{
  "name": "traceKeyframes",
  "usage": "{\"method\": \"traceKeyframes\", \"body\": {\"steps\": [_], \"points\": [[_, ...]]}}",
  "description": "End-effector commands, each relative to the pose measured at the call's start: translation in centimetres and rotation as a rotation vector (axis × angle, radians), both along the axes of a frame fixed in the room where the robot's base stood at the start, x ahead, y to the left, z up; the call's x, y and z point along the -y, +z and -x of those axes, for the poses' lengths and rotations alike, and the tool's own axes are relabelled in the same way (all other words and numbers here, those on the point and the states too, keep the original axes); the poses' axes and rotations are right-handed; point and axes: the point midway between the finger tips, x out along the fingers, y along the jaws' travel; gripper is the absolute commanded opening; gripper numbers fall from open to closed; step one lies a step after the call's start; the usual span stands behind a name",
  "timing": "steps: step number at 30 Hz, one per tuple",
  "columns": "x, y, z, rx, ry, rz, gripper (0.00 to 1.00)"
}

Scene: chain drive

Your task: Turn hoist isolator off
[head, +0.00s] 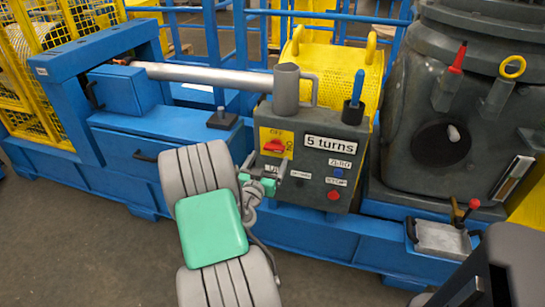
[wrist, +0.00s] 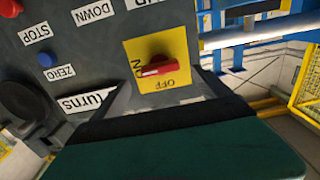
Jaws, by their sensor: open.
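The hoist isolator is a red rotary handle (head: 273,146) on a yellow plate on the dark grey control box. In the wrist view the handle (wrist: 162,66) lies roughly level, with its left end beside the ON label. The OFF label is below it in that upside-down view, and above it in the head view. My gripper (head: 258,185) is open and empty, just below the yellow plate in the head view. A large dark green part of my gripper (wrist: 190,150) fills the bottom of the wrist view. It appears apart from the handle; the exact gap is unclear.
The control box also has a "5 turns" sign (head: 330,144), a blue button (head: 338,172) and a red button (head: 334,195). A grey mug-like cylinder (head: 286,88) and a blue-handled tool (head: 356,90) stand on top. Blue frame beams surround it.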

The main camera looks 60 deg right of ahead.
Motion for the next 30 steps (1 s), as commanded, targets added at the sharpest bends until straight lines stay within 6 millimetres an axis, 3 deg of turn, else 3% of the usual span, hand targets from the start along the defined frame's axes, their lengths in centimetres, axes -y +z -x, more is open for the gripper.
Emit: {"method": "traceKeyframes", "body": {"steps": [3,8,17,30], "points": [[2.5,0.3,-0.2,0.000,-0.005,-0.002,0.87],[4.8,0.2,-0.7,0.000,-0.003,-0.002,0.87],[5.5,0.1,-0.9,-0.001,0.001,-0.002,0.87],[5.4,0.1,-0.9,-0.001,0.001,-0.002,0.53]]}}
